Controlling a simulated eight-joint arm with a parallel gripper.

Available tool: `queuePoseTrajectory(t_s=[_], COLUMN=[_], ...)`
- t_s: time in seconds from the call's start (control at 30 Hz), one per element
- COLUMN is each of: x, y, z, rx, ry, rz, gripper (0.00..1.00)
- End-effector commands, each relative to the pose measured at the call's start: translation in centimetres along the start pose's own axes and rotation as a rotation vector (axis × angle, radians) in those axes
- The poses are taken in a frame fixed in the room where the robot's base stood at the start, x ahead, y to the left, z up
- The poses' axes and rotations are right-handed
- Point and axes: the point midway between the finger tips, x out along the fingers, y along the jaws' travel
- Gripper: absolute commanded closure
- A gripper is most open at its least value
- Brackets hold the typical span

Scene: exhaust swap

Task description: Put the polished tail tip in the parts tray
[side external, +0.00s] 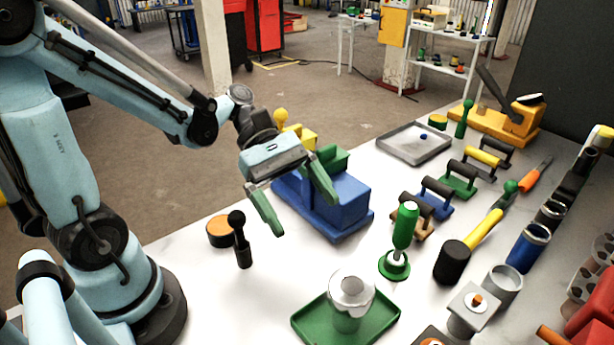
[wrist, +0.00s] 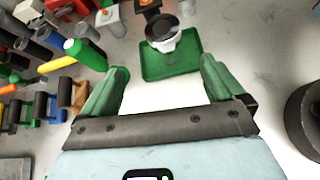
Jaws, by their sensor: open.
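A plain silver-grey cylinder with a bright rim (side external: 503,285), which looks like the polished tail tip, stands upright at the right end of a row of similar tubes. A shallow grey tray (side external: 448,148) lies at the back with a small blue item inside. A green tray (side external: 385,327) at the front holds a pale metal round part (side external: 349,293); the tray also shows in the wrist view (wrist: 190,63). I cannot tell for sure which tray is the parts tray. My gripper (side external: 305,215) is open and empty above the table, before the blue vise. Its green fingers show apart in the wrist view (wrist: 163,82).
A blue vise (side external: 335,205) stands behind my gripper. A black-knobbed post (side external: 242,240), green-handled tool (side external: 404,228) and yellow-handled mallet (side external: 470,245) stand or lie around. A blue tube (side external: 528,250) stands near the silver cylinder. Table between vise and green tray is clear.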

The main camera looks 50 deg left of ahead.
Motion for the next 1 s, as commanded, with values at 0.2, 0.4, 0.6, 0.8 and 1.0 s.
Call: queuePoseTrajectory(t_s=[0.2, 0.4, 0.6, 0.8, 1.0], x=[-0.3, -3.3, -6.2, -7.2, -7.2], y=[0.0, 0.4, 1.1, 1.4, 1.5], z=[-2.5, -4.6, -4.8, -4.6, -4.6], rx=[0.487, 1.054, 1.475, 1.614, 1.615], ry=[0.406, 0.823, 1.105, 1.196, 1.197], rz=[0.033, -0.099, -0.292, -0.377, -0.378], gripper=[0.05, 0.05, 0.05, 0.05, 0.05])
